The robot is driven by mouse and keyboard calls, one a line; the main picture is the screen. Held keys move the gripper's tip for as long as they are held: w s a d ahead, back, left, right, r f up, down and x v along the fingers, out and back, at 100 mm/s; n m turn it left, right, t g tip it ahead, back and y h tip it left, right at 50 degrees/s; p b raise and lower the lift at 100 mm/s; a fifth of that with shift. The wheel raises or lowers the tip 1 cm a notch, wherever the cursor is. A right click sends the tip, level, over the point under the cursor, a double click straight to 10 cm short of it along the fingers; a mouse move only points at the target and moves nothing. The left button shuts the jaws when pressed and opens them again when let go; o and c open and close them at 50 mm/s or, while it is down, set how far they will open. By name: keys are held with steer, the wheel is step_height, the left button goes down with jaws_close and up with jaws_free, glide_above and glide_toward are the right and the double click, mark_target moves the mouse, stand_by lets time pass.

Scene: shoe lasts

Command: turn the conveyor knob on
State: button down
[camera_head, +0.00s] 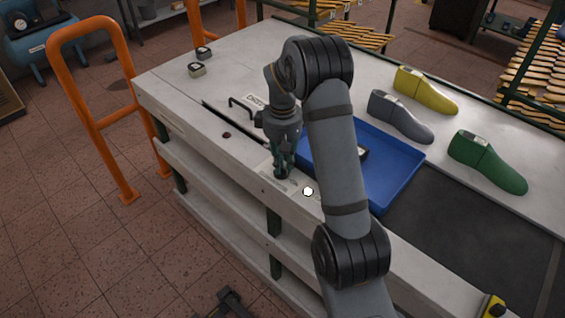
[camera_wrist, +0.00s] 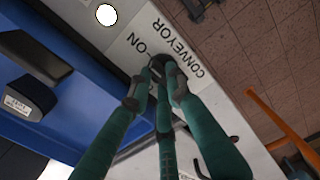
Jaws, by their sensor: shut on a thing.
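The dark conveyor knob (camera_wrist: 156,63) sits on the white panel beside a printed "CONVEYOR" label (camera_wrist: 184,48) and an "ON" mark (camera_wrist: 137,42). My gripper (camera_head: 281,172) points down at the front edge of the bench, with its fingers closed around the knob. In the wrist view the green fingers of my gripper (camera_wrist: 158,80) meet at the knob and hide much of it. The knob's pointing direction cannot be told clearly. A round white lamp or button (camera_head: 308,191) is on the panel to the right of the knob, and it also shows in the wrist view (camera_wrist: 106,15).
A blue tray (camera_head: 404,167) lies just behind the panel with a dark, labelled block (camera_wrist: 28,98) in it. Yellow (camera_head: 426,90), grey (camera_head: 400,116) and green (camera_head: 487,162) shoe lasts stand behind. A dark belt (camera_head: 465,235) runs right. An orange rail (camera_head: 93,120) stands left.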

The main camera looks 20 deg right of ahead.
steer(key=c, duration=1.6)
jaws_free()
steer(key=shift+c, duration=0.2)
steer(key=shift+o, duration=0.3)
steer(key=shift+r, duration=0.15)
step_height(320, 180, up, 12)
steer(key=shift+f, duration=0.25)
step_height(320, 180, down, 12)
steer(key=shift+r, duration=0.1)
